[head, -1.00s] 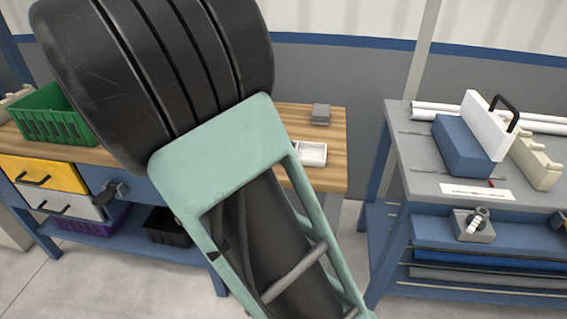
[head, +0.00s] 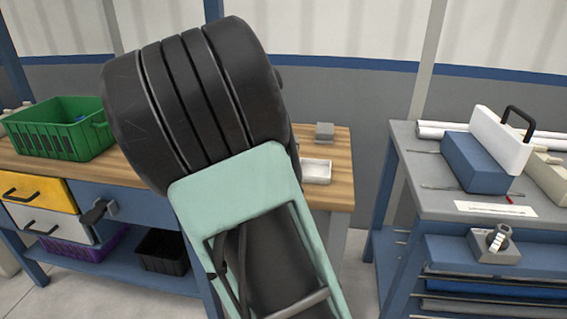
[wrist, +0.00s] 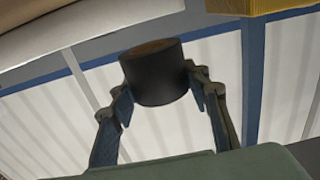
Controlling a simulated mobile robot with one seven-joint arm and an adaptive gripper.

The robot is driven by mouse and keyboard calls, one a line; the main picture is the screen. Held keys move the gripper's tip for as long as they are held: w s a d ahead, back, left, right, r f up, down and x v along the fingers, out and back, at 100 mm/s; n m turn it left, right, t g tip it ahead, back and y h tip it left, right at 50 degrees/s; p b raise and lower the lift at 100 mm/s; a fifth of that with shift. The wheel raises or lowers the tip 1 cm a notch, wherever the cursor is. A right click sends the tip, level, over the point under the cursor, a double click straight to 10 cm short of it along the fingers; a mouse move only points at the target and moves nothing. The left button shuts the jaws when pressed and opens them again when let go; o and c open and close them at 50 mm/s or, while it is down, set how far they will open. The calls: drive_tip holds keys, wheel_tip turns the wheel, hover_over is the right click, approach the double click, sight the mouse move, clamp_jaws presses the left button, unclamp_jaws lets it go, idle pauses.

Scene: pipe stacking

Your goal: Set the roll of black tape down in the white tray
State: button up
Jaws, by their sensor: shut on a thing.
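The roll of black tape (wrist: 157,78) is between the fingers of my gripper (wrist: 160,88) in the wrist view. It shows a dark outer side and a brown core at its top. My gripper is shut on it, and the wall stands behind it. In the head view my black and pale green arm hides the gripper and the tape. The white tray (head: 318,171) sits on the wooden bench to the right of my arm. Its left part is hidden by the arm, and the inside that shows looks empty.
A grey block (head: 324,132) stands behind the tray on the wooden bench (head: 338,195). A green crate (head: 60,128) is at the bench's left. A grey cart (head: 415,170) on the right carries a blue block, a white block and pipes. A gap separates bench and cart.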

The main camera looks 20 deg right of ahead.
drive_tip(key=shift+d+f, duration=0.2)
drive_tip(key=shift+f, duration=0.05)
drive_tip(key=shift+s+d+f+b, duration=0.15)
drive_tip(key=shift+f+b, duration=0.3)
drive_tip(key=shift+f, duration=0.45)
drive_tip(key=shift+w+d+f+b, duration=0.15)
drive_tip(key=shift+f+b, duration=0.25)
drive_tip(key=shift+f, duration=0.45)
drive_tip(key=shift+s+f, duration=0.1)
drive_tip(key=shift+f, duration=0.15)
drive_tip(key=o, duration=1.2)
